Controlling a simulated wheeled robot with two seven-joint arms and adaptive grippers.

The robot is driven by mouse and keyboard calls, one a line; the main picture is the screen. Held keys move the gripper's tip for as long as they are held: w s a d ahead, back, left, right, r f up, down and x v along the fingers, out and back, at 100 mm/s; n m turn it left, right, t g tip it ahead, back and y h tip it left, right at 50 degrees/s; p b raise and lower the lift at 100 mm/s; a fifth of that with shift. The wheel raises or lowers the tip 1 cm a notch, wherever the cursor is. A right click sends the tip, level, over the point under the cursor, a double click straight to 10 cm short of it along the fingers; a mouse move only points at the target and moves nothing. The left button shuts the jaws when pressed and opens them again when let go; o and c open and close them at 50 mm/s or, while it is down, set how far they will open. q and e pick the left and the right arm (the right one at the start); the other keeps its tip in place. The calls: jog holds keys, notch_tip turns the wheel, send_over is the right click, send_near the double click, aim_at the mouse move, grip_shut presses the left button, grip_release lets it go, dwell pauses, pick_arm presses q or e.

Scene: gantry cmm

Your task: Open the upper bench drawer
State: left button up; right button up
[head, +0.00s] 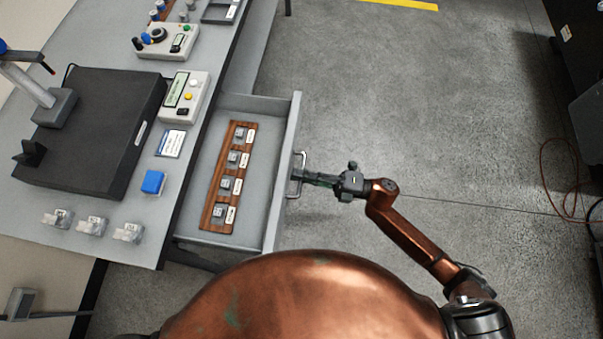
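The upper bench drawer (190,215) is pulled well out from under the bench top. A wooden strip (211,213) with several small grey blocks and white labels lies inside it. The drawer's front carries a metal bar handle (301,174) on its outer side. My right gripper (304,177) is at the handle, its fingers reaching to the bar from the right. The fingers are small and dark here, so I cannot tell whether they are closed around the bar. My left gripper is not in view.
The bench top (195,140) holds a black plate (95,130), a control box (183,97), a blue block (153,182) and several clear pieces. Grey floor (420,120) to the right of the drawer is open. An orange cable (570,180) lies at the far right.

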jog(key=shift+o, duration=0.5)
jog(key=shift+d, duration=0.25)
jog(key=v, duration=1.1)
jog(key=shift+d, duration=0.3)
jog(key=shift+s+f, duration=0.1)
